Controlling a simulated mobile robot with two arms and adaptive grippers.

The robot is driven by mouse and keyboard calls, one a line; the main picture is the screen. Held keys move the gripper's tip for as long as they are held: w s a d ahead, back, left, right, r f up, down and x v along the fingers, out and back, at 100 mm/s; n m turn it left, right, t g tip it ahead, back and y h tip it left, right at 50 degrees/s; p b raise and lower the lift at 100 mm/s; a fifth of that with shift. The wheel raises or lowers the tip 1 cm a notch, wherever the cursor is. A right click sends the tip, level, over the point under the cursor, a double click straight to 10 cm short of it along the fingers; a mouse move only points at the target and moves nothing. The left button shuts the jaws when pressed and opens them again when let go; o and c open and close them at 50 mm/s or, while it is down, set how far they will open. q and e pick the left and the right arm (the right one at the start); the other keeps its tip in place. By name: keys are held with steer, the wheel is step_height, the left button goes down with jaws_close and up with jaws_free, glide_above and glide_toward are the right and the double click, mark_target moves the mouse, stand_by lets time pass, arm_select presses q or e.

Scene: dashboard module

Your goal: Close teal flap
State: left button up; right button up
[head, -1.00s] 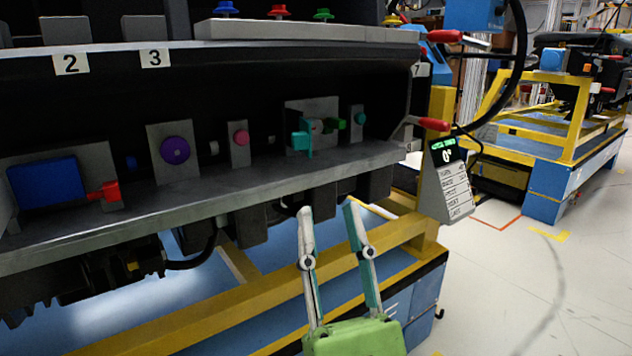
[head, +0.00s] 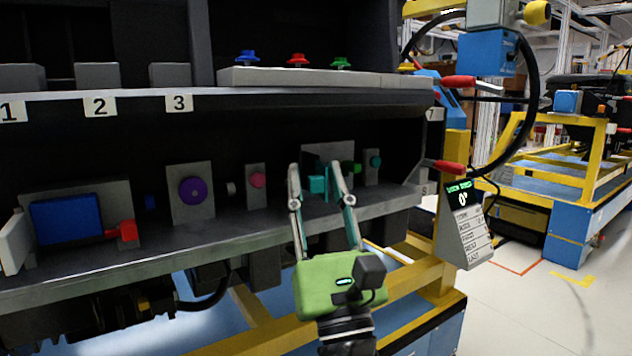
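The teal flap (head: 317,185) stands out from a grey plate on the dashboard's lower shelf, right of the pink knob. My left gripper (head: 315,169), green with long grey fingers, is open. In the picture its two fingertips lie on either side of the teal flap. The right finger covers part of the plate and flap. I cannot tell whether a finger touches the flap. My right gripper is not in view.
A green part (head: 351,168) and a small teal knob (head: 375,161) sit close to the right. The pink knob (head: 257,180) and purple knob (head: 191,190) are to the left. The shelf edge (head: 200,241) runs below. A red-handled lever (head: 449,167) juts out at right.

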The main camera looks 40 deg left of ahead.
arm_select(q)
steer(key=shift+w+a+r, duration=0.1)
steer(key=shift+a+r, duration=0.05)
jaws_close()
